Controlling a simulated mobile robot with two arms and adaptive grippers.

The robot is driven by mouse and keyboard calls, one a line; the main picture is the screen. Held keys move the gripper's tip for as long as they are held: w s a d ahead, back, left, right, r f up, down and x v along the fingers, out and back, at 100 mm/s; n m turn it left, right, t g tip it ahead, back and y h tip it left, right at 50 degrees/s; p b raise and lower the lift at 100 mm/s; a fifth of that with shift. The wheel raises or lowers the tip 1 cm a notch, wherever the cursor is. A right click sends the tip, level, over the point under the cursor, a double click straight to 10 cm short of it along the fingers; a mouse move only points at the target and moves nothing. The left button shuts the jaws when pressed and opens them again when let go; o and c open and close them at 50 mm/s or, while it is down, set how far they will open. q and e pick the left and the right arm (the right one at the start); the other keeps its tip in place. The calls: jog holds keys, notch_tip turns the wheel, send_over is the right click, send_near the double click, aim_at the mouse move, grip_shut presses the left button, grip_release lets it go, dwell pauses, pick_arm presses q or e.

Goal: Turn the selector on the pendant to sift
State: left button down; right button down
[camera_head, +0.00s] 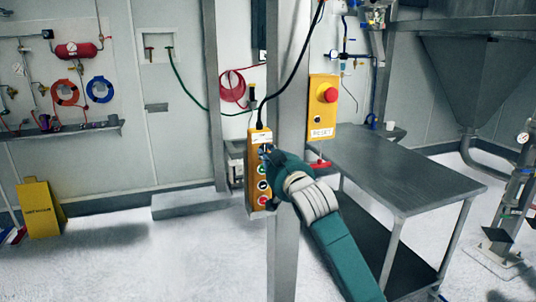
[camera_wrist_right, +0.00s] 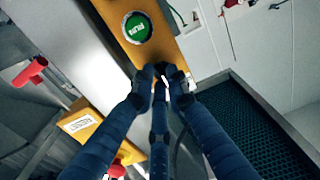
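The pendant (camera_head: 259,136) is a tall yellow box hanging on a black cable beside a grey post. Green, black and red buttons run down its front. In the right wrist view the pendant (camera_wrist_right: 178,48) lies slantwise with a green round button (camera_wrist_right: 137,27) near the top. My right gripper (camera_head: 267,152) is at the pendant's upper front, above the green button. In the right wrist view its fingertips (camera_wrist_right: 162,76) are drawn together around the selector, which they mostly hide; a small white mark shows between them. The selector's setting cannot be read. My left gripper is not in view.
A yellow box with a red emergency stop (camera_head: 330,94) is mounted right of the post (camera_head: 289,75). A grey metal table (camera_head: 395,165) stands below it. A large hopper (camera_head: 470,75) is at the right. A yellow floor sign (camera_head: 41,208) stands at the left; the floor between is clear.

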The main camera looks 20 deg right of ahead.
dwell(0.3)
jog(key=shift+r+n+p, duration=0.15)
jog(key=shift+n+p, duration=0.7)
jog(key=shift+n, duration=0.05)
jog(key=n+p, duration=0.2)
jog(key=n, duration=0.1)
jog(key=shift+r, duration=0.1)
jog(key=shift+n+p, duration=1.4)
jog(key=shift+n, duration=0.6)
jog(key=c, duration=1.7)
grip_release()
jog(key=shift+a, duration=0.1)
